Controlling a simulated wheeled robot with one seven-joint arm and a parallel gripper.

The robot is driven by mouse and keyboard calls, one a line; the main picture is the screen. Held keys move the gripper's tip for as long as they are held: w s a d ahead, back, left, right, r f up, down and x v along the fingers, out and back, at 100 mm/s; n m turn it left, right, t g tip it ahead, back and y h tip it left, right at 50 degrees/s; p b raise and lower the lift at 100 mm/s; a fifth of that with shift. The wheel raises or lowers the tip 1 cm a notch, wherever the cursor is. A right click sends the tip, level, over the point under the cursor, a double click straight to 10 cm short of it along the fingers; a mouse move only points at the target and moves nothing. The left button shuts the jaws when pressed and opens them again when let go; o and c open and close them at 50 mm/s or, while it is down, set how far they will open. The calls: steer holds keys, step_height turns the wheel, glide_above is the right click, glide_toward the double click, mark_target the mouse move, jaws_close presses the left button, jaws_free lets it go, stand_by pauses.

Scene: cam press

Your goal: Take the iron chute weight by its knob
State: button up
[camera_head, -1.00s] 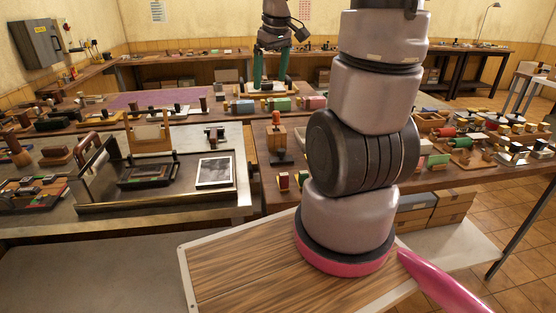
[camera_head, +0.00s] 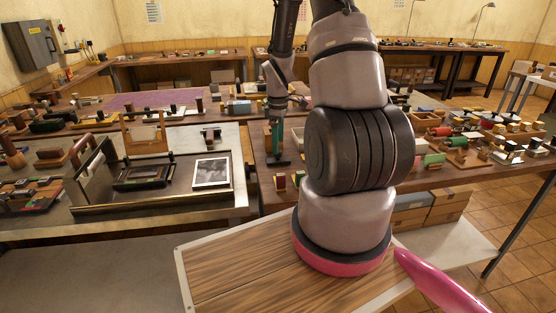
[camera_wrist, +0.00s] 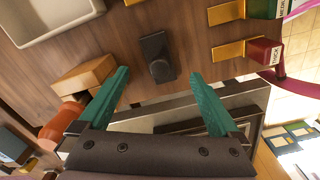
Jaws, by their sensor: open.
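A black block with a round dark knob, which I take to be the iron chute weight (camera_wrist: 153,45), stands on the brown wooden table in the wrist view. My gripper (camera_wrist: 160,78) is open, with its teal fingers to the left and right of the knob and nothing held. The knob appears a little beyond the line between the fingertips, apart from both. In the head view my gripper (camera_head: 277,150) is low over the table, right of the metal press bench; the weight cannot be made out clearly there.
A wooden block (camera_wrist: 86,75) with an orange-brown handle (camera_wrist: 62,121) lies close to the left finger. A red labelled block (camera_wrist: 264,52) and a green one (camera_wrist: 268,8), with brass plates, are at right. A pale tray (camera_wrist: 50,32) is at upper left. A metal-edged bench lies below.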

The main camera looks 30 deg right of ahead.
mark_target(278, 156)
step_height(278, 156, down, 5)
steer(key=shift+f, duration=0.15)
jaws_close()
stand_by(0.4)
